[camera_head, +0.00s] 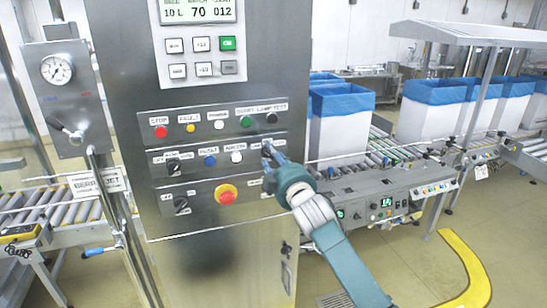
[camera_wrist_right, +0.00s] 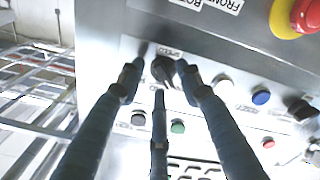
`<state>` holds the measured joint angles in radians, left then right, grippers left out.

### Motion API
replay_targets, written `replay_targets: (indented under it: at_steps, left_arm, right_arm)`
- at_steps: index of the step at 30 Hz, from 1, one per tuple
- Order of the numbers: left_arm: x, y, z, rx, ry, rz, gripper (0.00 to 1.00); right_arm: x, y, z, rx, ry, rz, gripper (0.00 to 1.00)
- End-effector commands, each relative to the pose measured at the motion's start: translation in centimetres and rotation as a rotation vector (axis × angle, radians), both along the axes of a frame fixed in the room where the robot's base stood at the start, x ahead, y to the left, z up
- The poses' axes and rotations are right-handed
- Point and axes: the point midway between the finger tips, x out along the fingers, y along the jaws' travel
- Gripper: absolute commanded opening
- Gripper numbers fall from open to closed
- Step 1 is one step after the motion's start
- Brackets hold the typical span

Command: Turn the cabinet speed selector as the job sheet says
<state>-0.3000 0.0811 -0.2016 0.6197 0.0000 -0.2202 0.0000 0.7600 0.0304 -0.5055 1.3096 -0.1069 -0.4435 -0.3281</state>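The speed selector (camera_wrist_right: 163,69) is a small black knob on the grey cabinet panel, with a SPEED label beside it in the right wrist view. My right gripper (camera_wrist_right: 160,80) has its three dark fingers spread around the knob, with small gaps visible. I cannot tell whether any finger touches it. In the head view my right gripper (camera_head: 270,150) is at the right end of the middle control row and hides the selector. The cabinet (camera_head: 215,190) stands upright in front of me. My left gripper is out of view. No job sheet is readable.
A red emergency button on a yellow base (camera_head: 226,194) sits below the middle row. Other black knobs (camera_head: 173,165) and coloured buttons are on the panel. A display (camera_head: 198,10) is above. A roller conveyor with blue-lined white boxes (camera_head: 341,120) stands to the right.

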Motion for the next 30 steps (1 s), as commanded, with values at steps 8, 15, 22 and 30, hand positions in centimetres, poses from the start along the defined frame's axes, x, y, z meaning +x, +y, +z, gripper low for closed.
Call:
replay_targets:
  at_steps: [8,15,22,30]
  left_arm:
    - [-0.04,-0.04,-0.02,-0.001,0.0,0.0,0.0]
    - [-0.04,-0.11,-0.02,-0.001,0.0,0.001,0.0]
    - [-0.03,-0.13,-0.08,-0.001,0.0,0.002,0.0]
    - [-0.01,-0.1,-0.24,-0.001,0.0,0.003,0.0]
  right_arm:
    - [-0.01,0.0,-0.02,0.0,0.0,0.0,0.15]
    - [-0.02,0.0,-0.05,0.001,0.0,0.0,0.0]
    - [-0.04,0.05,-0.13,0.038,0.014,0.0,0.0]
    - [-0.02,0.01,-0.28,0.193,0.065,-0.001,0.0]
